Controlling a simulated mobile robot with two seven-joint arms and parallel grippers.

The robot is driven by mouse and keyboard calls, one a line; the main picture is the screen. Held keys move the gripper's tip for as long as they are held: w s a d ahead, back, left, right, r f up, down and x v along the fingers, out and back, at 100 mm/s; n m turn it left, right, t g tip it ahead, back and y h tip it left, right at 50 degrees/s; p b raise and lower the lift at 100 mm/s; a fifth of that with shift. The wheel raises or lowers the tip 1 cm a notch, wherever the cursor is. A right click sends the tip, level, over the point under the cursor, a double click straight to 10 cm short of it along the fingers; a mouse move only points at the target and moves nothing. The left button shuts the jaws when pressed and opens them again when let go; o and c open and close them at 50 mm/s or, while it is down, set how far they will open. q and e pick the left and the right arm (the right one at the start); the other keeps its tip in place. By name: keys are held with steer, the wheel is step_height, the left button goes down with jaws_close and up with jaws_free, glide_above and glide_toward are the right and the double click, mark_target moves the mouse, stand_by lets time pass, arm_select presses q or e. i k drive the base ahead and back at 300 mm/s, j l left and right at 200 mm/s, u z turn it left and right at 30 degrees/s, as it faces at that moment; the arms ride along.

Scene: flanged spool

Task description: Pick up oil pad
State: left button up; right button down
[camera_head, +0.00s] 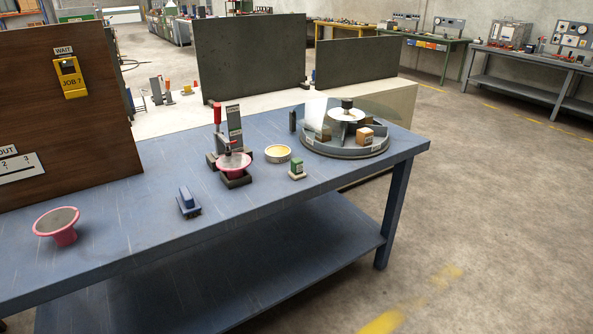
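No thing in view bears a readable oil pad label. A shallow round tin (277,154) with a cream-yellow top sits near the middle of the blue bench (120,240), right of a toggle clamp. A small green block on a pale base (297,168) stands just in front of it. A blue block on a dark base (187,202) stands nearer the front edge. I cannot tell for certain which is the oil pad; the round tin looks most like a pad. Neither of my grippers is in view.
A red-handled clamp stand (218,140) holds a pink flanged piece (235,162). A pink spool (60,228) stands at the left. A round grey tray (345,152) with blocks and a clear shield is at the right. A brown panel (60,110) closes off the back left.

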mark_target(296, 172)
steer(key=i+l+u, duration=0.4)
steer(key=i+l, duration=0.7)
steer(key=i, duration=0.15)
